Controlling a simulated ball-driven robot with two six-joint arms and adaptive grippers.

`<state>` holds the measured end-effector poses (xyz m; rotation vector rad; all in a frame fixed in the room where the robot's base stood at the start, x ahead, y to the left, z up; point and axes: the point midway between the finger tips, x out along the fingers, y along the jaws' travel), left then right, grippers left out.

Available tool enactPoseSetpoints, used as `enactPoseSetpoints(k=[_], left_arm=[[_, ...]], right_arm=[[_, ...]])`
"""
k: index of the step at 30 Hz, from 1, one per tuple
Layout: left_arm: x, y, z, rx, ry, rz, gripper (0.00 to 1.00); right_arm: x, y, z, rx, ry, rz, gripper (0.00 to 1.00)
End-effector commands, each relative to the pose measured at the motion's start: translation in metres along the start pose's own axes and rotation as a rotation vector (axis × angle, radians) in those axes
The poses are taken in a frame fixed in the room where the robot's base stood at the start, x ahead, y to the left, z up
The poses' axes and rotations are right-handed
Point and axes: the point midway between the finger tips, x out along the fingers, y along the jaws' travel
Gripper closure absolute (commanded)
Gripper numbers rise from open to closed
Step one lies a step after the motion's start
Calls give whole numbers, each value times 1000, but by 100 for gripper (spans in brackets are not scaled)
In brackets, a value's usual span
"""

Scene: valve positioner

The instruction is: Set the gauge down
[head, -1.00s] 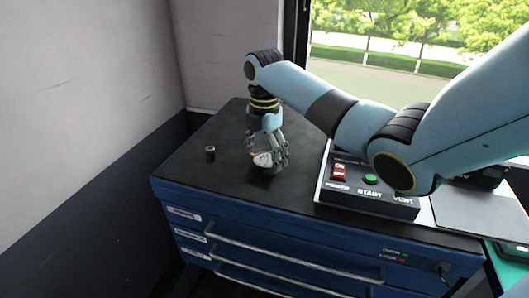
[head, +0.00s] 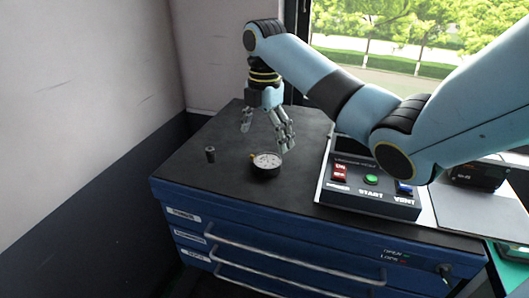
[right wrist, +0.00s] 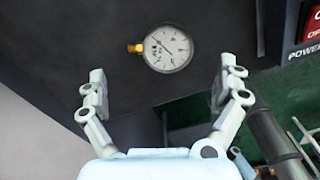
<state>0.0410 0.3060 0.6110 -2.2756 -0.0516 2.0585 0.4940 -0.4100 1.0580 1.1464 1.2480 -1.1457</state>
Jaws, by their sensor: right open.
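The gauge (head: 266,163) has a round white dial, a dark rim and a brass fitting on its left side. It lies face up on the black top of the blue drawer cabinet (head: 215,178). It also shows in the right wrist view (right wrist: 167,49), with its brass fitting to the left. My right gripper (head: 267,142) is open and empty above the gauge, a little behind it in the head view. In the right wrist view its fingers (right wrist: 157,95) are spread wide, apart from the gauge. My left gripper is not in view.
A small dark cylinder (head: 210,154) stands left of the gauge. A control box (head: 371,188) with a red switch, green START button and blue VENT switch is to the right. The cabinet top between them is mostly clear. A wall borders the left, a window the back.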

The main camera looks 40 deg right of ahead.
Motion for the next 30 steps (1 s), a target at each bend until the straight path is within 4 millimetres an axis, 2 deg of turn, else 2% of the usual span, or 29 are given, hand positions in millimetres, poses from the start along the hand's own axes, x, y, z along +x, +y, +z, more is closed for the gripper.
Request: enactPoseSetpoints(k=[5, 9, 14, 30], left_arm=[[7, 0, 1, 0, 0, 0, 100], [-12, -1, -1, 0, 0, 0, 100], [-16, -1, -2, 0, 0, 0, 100], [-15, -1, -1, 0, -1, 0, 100]], right_arm=[[-40, 1, 1, 0, -1, 3, 0], [-61, 0, 0, 0, 1, -1, 0], [-66, 0, 0, 0, 1, -1, 0], [-64, 0, 0, 0, 1, -1, 0]])
